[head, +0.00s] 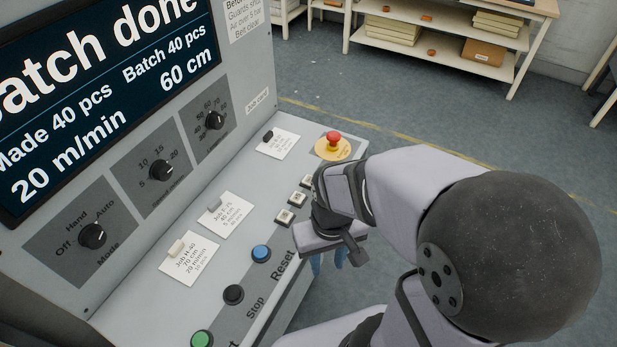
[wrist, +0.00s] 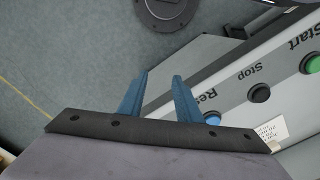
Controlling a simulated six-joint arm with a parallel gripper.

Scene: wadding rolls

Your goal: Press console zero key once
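The console (head: 165,290) has a sloping panel with a row of small square white keys (head: 298,198) near its front edge, beside my arm. Their labels are too small to read surely, so I cannot tell which is the zero key; part of the row may be hidden by my wrist. My gripper (head: 328,262) shows blue fingertips just off the console's front edge, below and right of the keys, touching none of them. In the wrist view my gripper (wrist: 160,76) has its two blue fingers apart with nothing between them.
A blue Reset button (head: 261,253), black Stop button (head: 233,294) and green Start button (head: 202,340) line the panel's front. A red emergency stop (head: 333,138) stands beyond the keys. Job cards (head: 189,258) lie on the panel. The floor right of the console is open.

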